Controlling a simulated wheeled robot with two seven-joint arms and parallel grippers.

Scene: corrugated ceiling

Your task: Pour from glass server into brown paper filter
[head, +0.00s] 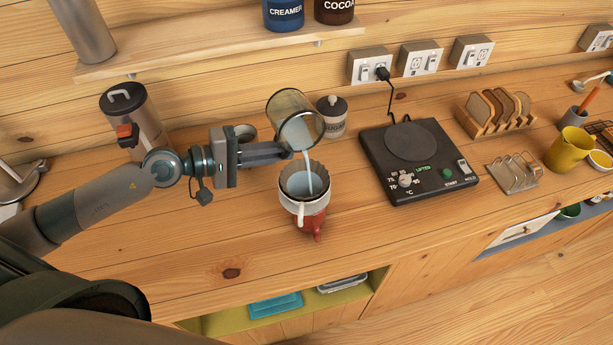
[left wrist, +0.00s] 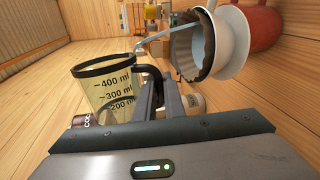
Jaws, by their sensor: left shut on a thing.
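My left gripper (head: 275,153) is shut on the glass server (head: 290,107) by its handle and holds it tilted above the dripper. A stream of pale bluish liquid runs from the server's lip into the paper filter (head: 297,170), which looks grey-brown. Liquid shows inside the filter. The filter sits in a white dripper (head: 293,203) on a red pot (head: 312,221). In the left wrist view the server (left wrist: 100,90) shows volume marks, and the stream reaches the filter (left wrist: 189,50) in the white dripper (left wrist: 232,42). My right gripper is not in view.
A black hot plate (head: 418,158) with a cord stands to the right of the pot. A lidded canister (head: 333,116) stands just behind the server. A toast rack (head: 495,112) and a yellow jug (head: 569,150) are further right. The counter in front of the pot is clear.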

